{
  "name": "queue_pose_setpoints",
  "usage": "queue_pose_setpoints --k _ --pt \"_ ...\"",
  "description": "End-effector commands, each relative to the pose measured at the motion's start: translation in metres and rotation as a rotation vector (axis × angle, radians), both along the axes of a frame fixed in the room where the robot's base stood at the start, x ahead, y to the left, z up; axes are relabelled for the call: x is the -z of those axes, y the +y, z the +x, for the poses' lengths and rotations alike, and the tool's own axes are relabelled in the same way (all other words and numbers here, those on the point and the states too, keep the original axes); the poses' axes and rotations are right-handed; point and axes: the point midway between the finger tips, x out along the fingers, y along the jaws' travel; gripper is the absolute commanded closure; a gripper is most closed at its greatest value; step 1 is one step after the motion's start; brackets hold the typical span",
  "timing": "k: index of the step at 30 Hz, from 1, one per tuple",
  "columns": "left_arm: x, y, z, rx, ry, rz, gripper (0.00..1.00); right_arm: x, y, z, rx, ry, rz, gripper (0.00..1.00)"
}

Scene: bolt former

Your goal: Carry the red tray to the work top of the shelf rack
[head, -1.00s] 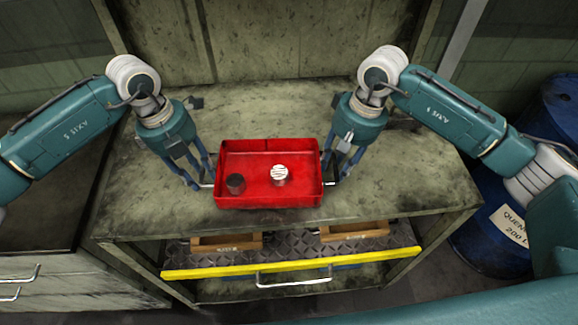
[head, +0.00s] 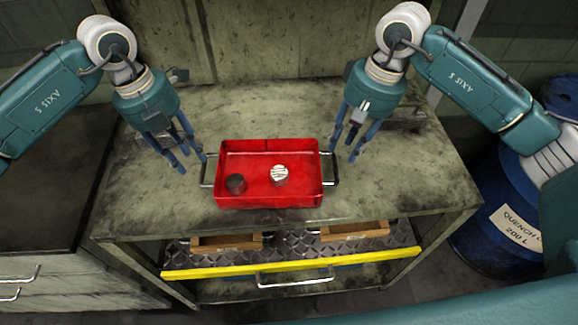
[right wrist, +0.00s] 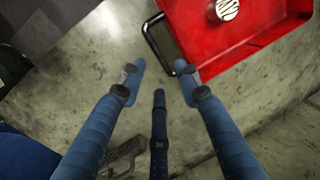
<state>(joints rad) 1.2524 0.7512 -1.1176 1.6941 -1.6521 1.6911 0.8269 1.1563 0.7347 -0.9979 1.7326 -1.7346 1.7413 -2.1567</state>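The red tray (head: 255,196) sits flat on the work top (head: 385,183) of the shelf rack, near its front edge. A metal handle stands on each side, the left handle (head: 206,170) and the right handle (head: 331,168). My left gripper (head: 194,166) is open and apart from the left handle, up and to its left. My right gripper (head: 342,154) is open and empty beside the right handle. In the right wrist view the fingers (right wrist: 160,76) are spread, with the handle (right wrist: 158,40) beyond them.
Below the work top is a yellow-edged drawer (head: 290,268) with wooden boxes (head: 226,242) in it. A blue drum (head: 490,225) stands at the right, and a cabinet (head: 45,215) at the left. A dark metal object (head: 405,118) lies on the work top behind my right gripper.

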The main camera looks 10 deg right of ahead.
Motion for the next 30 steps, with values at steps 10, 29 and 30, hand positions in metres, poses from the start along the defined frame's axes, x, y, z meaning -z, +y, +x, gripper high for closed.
queue_pose_setpoints --k 10,29,30 --pt "0.0 0.0 0.0 0.0 0.0 0.0 0.67 -0.042 -0.008 -0.001 0.0 -0.001 0.0 0.67" --pt "0.0 0.0 0.0 0.0 0.0 0.0 0.67 -0.043 -0.008 -0.001 0.0 0.0 0.0 0.67" --pt "0.0 0.0 0.0 0.0 0.0 0.0 0.67 -0.043 -0.008 -0.001 0.0 0.001 -0.001 0.67"
